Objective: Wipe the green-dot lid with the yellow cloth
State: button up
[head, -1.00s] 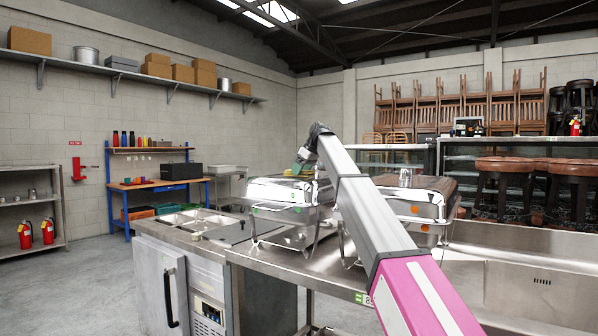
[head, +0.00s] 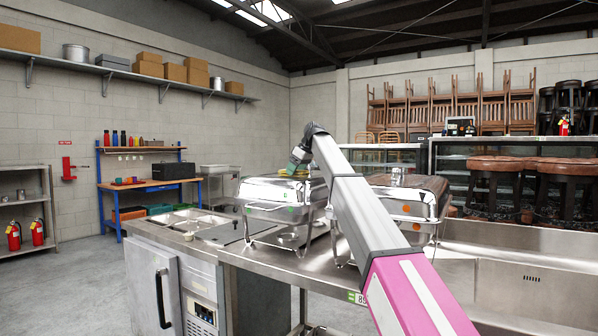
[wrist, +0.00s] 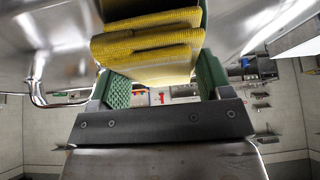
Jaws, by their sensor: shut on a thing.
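The green-dot lid (head: 262,190) is a shiny steel roll-top cover on the left chafing dish, with a green dot (head: 291,210) low on its front. My gripper (head: 296,164) is over the top right of this lid. In the wrist view its green fingers (wrist: 160,88) are shut on the folded yellow cloth (wrist: 150,45). The cloth also shows small at the lid's top in the head view (head: 290,174). It looks very close to the lid; I cannot tell whether it touches. My arm hides part of the space between the two dishes.
A second chafing dish with an orange-dot lid (head: 425,196) stands right of my arm on the same steel counter (head: 290,267). A prep unit with inset pans (head: 187,217) is at the left.

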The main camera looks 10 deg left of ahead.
jog(key=shift+w+a+f, duration=0.1)
jog(key=shift+w+a, duration=0.2)
jog(key=shift+a, duration=0.45)
jog(key=shift+w+a+f, duration=0.1)
jog(key=shift+w+a, duration=0.2)
jog(key=shift+a, duration=0.4)
jog(key=shift+w+a+f, duration=0.1)
jog(key=shift+w+a, duration=0.2)
jog(key=shift+a, duration=0.45)
jog(key=shift+w+a+r, duration=0.1)
jog(key=shift+w+a, duration=0.35)
jog(key=shift+a, duration=0.65)
jog(key=shift+w+a+r, duration=0.1)
jog(key=shift+w+a, duration=0.3)
jog(key=shift+a, duration=0.7)
jog(key=shift+w+a, duration=0.45)
jog(key=shift+a, duration=0.65)
jog(key=shift+r, duration=0.1)
jog(key=shift+d+r, duration=0.15)
jog(key=shift+r, duration=2.85)
jog(key=shift+r, duration=1.5)
